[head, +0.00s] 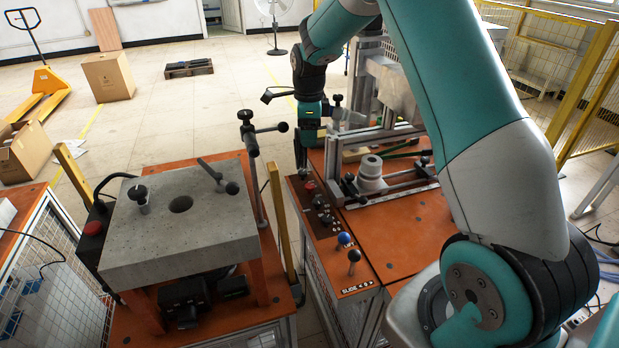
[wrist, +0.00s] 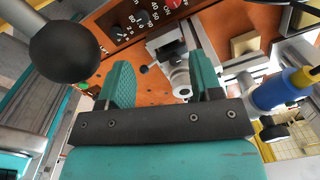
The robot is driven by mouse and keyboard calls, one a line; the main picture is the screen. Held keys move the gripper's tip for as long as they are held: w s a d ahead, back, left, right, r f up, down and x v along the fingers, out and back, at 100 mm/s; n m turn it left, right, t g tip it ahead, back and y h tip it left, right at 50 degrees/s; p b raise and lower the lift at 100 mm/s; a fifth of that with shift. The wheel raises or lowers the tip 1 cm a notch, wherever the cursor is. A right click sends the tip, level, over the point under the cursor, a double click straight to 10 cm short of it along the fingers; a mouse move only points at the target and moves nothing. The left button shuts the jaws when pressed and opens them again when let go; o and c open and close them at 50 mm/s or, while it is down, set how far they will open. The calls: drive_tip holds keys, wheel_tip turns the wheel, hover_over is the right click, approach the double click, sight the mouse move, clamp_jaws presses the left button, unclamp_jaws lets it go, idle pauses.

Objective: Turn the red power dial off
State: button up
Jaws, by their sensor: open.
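The red power dial (head: 310,187) is on the orange control panel (head: 320,250), near its far end. In the wrist view the red dial (wrist: 173,3) is cut by the top edge, beside a black dial (wrist: 143,17) with white scale marks. My gripper (head: 303,172) points down over the far end of the panel, close to the red dial. In the wrist view my gripper (wrist: 161,65) has its two teal fingers apart, with nothing held between them. The red dial lies beyond the fingertips, not between them. The dial's exact setting is too small to read.
A black ball-ended lever (head: 283,127) stands left of my gripper; a black ball (wrist: 66,52) looms close in the wrist view. A grey clamp fixture (head: 372,168) stands to the right. Blue (head: 344,238) and black (head: 354,256) knobs stand at the panel's near end.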

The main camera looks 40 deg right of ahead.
sight(310, 185)
drive_tip(key=f+m+p, duration=0.1)
drive_tip(key=f+p, duration=0.1)
drive_tip(key=f, duration=0.4)
drive_tip(key=w+d+f+m+p, duration=0.1)
drive_tip(key=f+p, duration=0.1)
drive_tip(key=f, duration=0.4)
drive_tip(key=w+d+f+m+p, duration=0.1)
drive_tip(key=f+m+p, duration=0.1)
drive_tip(key=f, duration=0.5)
drive_tip(key=shift+w+f, duration=0.1)
drive_tip(key=shift+w, duration=0.05)
drive_tip(key=c, duration=0.9)
